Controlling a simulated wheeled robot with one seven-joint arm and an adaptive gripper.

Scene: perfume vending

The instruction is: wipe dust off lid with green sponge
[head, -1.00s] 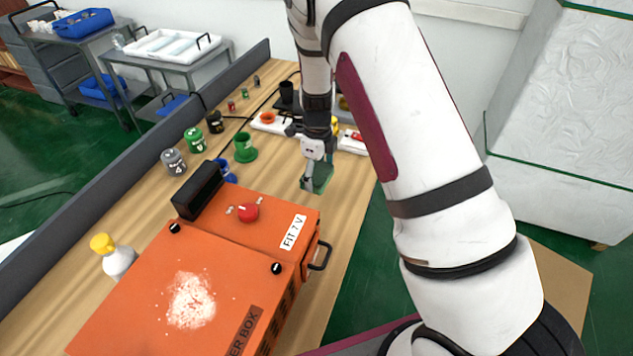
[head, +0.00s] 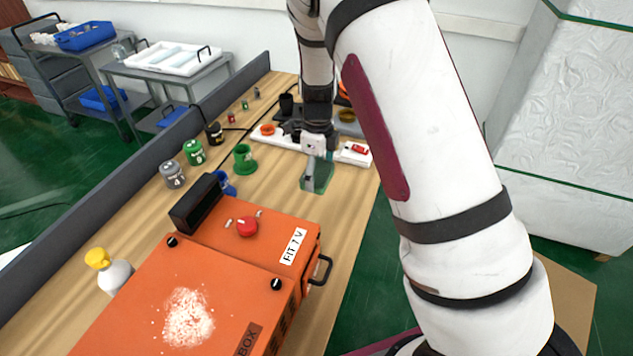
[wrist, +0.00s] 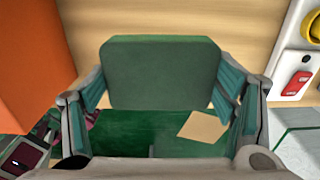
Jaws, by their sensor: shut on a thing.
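The orange box (head: 150,275) stands at the front of the table. A pale patch of dust (head: 188,316) lies on its lid. The green sponge (wrist: 160,75) is between the two fingers of my gripper (wrist: 160,92) in the wrist view, and the gripper is shut on it. In the head view the sponge (head: 318,176) hangs at the right edge of the table, beyond the box and apart from the dust. I cannot tell whether it touches the table.
A grey barrier (head: 150,150) runs along the table's left side. A black handle (head: 323,269) juts from the box.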

